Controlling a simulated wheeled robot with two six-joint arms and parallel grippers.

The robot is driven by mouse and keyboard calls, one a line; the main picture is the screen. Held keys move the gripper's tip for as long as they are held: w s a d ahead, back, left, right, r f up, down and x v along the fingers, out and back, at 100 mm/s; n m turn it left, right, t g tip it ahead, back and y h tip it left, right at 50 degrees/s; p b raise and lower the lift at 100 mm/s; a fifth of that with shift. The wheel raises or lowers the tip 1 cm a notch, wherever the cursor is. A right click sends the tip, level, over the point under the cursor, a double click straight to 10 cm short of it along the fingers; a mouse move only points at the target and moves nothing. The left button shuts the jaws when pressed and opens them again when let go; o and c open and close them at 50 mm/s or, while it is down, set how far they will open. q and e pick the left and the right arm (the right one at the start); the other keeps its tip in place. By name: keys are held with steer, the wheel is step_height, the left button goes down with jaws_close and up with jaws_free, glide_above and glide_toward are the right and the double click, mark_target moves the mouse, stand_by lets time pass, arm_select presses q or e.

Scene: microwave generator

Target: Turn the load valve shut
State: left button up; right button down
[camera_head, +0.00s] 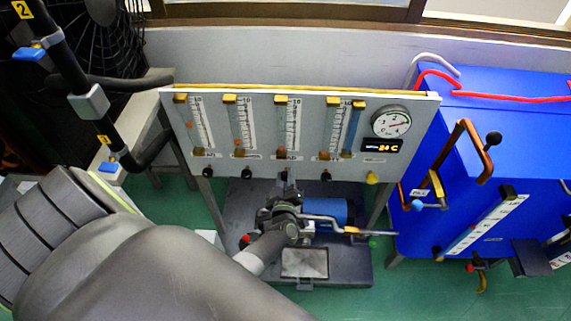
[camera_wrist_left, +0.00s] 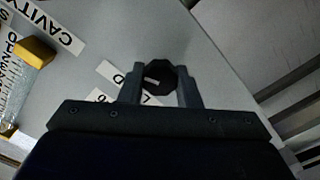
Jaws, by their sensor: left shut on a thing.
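The load valve's black knob (camera_wrist_left: 160,77) shows in the left wrist view between my two gripper fingers. A white label beside it is partly hidden, with only a few letters showing. My left gripper (camera_wrist_left: 160,90) is shut on this knob. In the head view, my left gripper (camera_head: 286,182) reaches up to the bottom edge of the grey flowmeter panel (camera_head: 262,128), under the third tube from the left, and hides most of the knob there. My right gripper is not in view.
Other black knobs (camera_head: 246,173) and a yellow knob (camera_head: 372,177) line the panel's lower edge. A pump with a blue motor (camera_head: 325,211) stands below. A blue cabinet (camera_head: 480,130) with pipes is at right. Black pipes and a fan (camera_head: 60,40) are at left.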

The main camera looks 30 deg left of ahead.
arm_select(q)
steer(key=shift+m+p, duration=0.8)
steer(key=shift+m, duration=1.4)
steer(key=o, duration=1)
steer(key=shift+s+d, duration=0.2)
steer(key=shift+s, duration=0.05)
steer(key=p+v, duration=0.3)
steer(key=v, duration=1.3)
steer(key=shift+s+d+p, duration=0.15)
steer(key=shift+s+p, duration=0.15)
steer(key=shift+s, duration=0.1)
